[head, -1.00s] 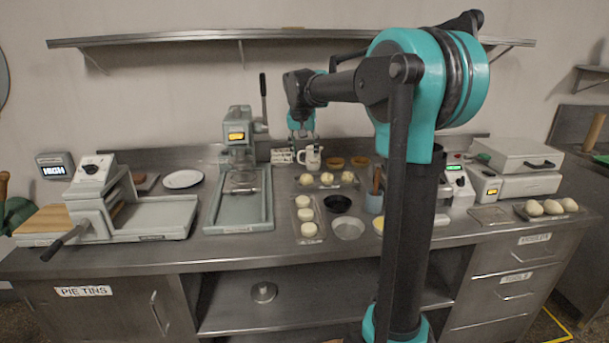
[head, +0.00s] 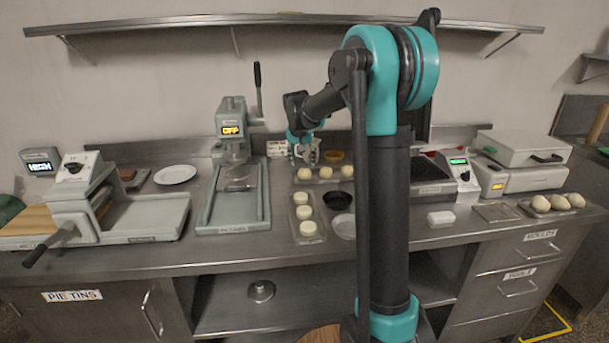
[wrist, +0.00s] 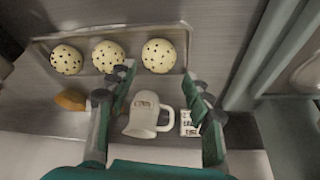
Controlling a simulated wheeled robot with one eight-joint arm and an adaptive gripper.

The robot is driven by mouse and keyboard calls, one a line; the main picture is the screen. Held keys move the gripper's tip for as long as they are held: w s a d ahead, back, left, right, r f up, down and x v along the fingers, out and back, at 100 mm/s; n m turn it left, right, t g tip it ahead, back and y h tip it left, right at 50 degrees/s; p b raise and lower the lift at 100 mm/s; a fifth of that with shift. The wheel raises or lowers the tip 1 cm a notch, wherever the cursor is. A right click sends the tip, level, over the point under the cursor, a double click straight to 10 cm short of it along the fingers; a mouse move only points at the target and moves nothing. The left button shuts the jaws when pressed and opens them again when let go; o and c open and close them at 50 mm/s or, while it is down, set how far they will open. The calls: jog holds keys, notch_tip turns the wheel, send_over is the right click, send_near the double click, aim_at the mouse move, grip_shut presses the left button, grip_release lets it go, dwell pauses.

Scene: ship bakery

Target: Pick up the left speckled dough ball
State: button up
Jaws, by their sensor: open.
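Three pale dough balls with dark specks sit in a row on a shallow metal tray (wrist: 38,45). The left speckled dough ball (head: 304,173) is the one nearest the press. The wrist view looks from the opposite side, so there the same ball is the rightmost (wrist: 158,56). The middle ball (wrist: 108,56) and the right ball (wrist: 67,59) lie beside it. My gripper (wrist: 158,82) is open and empty. Its fingers point toward the left ball, which shows beyond and between the fingertips. In the head view my gripper (head: 305,158) hangs just behind and above that ball.
A white mug (wrist: 145,115) shows between my fingers, with a small label card (wrist: 190,123) beside it. A press (head: 235,150) stands left of the tray. Plain dough rounds (head: 304,213) and a black bowl (head: 338,198) lie in front. An orange bowl (head: 334,156) is behind.

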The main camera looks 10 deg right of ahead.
aim_at(305, 173)
jog(key=shift+x, duration=3.15)
jog(key=shift+s+d, duration=0.1)
jog(key=c, duration=0.8)
jog(key=shift+r, duration=0.1)
